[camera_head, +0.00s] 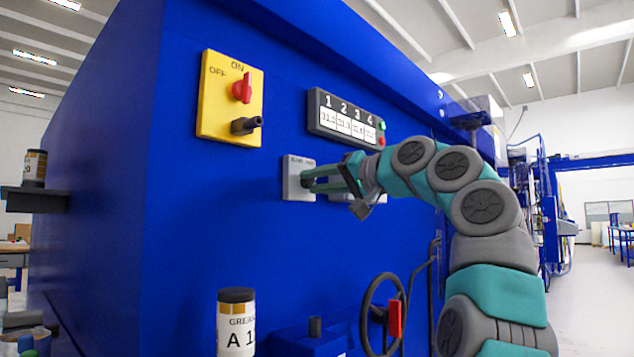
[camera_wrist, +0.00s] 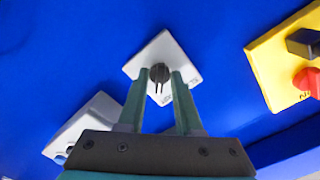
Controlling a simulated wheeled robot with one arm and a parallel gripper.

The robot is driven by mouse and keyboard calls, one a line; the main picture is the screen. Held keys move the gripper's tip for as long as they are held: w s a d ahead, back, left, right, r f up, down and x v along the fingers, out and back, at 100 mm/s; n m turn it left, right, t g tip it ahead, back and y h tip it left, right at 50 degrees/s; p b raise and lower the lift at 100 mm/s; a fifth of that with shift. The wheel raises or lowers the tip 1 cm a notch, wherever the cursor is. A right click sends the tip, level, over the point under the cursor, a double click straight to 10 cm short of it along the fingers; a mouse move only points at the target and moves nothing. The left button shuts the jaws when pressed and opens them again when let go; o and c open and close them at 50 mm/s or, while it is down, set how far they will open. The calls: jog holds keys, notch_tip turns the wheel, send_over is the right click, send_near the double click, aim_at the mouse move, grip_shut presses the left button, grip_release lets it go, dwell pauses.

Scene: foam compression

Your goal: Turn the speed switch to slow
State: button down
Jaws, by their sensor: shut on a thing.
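The speed switch is a light grey plate (camera_head: 292,189) on the blue machine wall, with small lettering along its top edge that I cannot read surely. In the wrist view the plate (camera_wrist: 166,47) carries a round dark knob (camera_wrist: 159,71) with lines on its face. My gripper (camera_head: 307,181) reaches the plate from the right, its green fingers level. In the wrist view my gripper (camera_wrist: 160,77) has one finger on each side of the knob and is shut on it. The fingers hide the knob in the head view, so its setting is not clear.
A yellow ON/OFF panel (camera_head: 219,115) with a red handle (camera_head: 242,88) is above left. A numbered display box (camera_head: 318,112) is above. Another light plate (camera_wrist: 96,118) sits beside the switch. A handwheel (camera_head: 367,315) and a grease can (camera_head: 236,325) are below.

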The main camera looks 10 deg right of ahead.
jog(key=shift+n, duration=0.3)
jog(key=n, duration=0.3)
jog(key=shift+w+f+n+p, duration=0.1)
jog(key=shift+n+p, duration=0.2)
jog(key=n+p, duration=0.2)
jog(key=n, duration=0.7)
jog(key=shift+n+p, duration=0.5)
jog(key=shift+n, duration=1.8)
jog(key=c, duration=0.9)
grip_release()
